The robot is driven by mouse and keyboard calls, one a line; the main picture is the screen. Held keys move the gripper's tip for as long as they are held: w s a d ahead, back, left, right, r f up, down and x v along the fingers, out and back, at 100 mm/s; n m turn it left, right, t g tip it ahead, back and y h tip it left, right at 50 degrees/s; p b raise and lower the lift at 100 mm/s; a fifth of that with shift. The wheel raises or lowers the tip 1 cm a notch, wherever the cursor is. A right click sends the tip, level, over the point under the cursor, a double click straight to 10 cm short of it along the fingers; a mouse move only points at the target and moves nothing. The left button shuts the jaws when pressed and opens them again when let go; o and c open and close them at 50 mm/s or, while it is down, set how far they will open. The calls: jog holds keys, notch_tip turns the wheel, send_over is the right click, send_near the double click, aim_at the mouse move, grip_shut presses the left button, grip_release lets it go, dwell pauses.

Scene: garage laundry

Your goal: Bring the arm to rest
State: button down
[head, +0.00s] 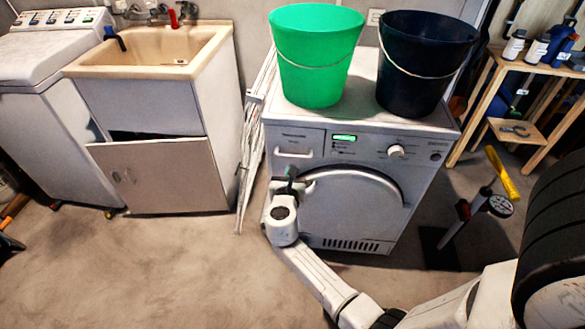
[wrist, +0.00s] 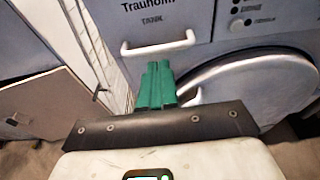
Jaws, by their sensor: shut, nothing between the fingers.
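My gripper (head: 290,178), with green fingers, is shut and empty in front of the white washing machine (head: 420,165), by the left side of its round door (head: 350,203). In the wrist view the shut green fingers (wrist: 156,84) point at the machine's front, just below the drawer handle (wrist: 158,44). I cannot tell whether they touch the front. The round door looks closed. My arm reaches from the lower right up to the machine, bent low over the floor.
A green bucket (head: 316,60) and a dark bucket (head: 422,65) stand on the machine. A folded drying rack (head: 254,130) leans close at its left, beside the sink cabinet (head: 160,175). A wooden shelf (head: 478,105) and a yellow-handled tool (head: 502,175) stand right.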

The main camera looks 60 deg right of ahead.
jog(key=v, duration=0.8)
jog(key=shift+p, duration=0.4)
jog(key=shift+s+a, duration=0.1)
jog(key=s+a+f+m+g+y+p, duration=0.1)
jog(key=s+a+m+g+y, duration=0.35)
jog(key=s+m, duration=0.65)
jog(key=s+a+m+y, duration=0.2)
jog(key=a+m+y, duration=0.3)
jog(key=a, duration=0.2)
jog(key=s+a+m+y+p, duration=0.1)
jog(key=s+a+m+y, duration=0.2)
jog(key=a+m+y, duration=0.2)
jog(key=a+m, duration=0.1)
jog(key=a, duration=0.2)
jog(key=shift+s+a+m+p, duration=0.2)
jog(key=shift+a+m+p, duration=0.1)
jog(key=shift+d, duration=0.1)
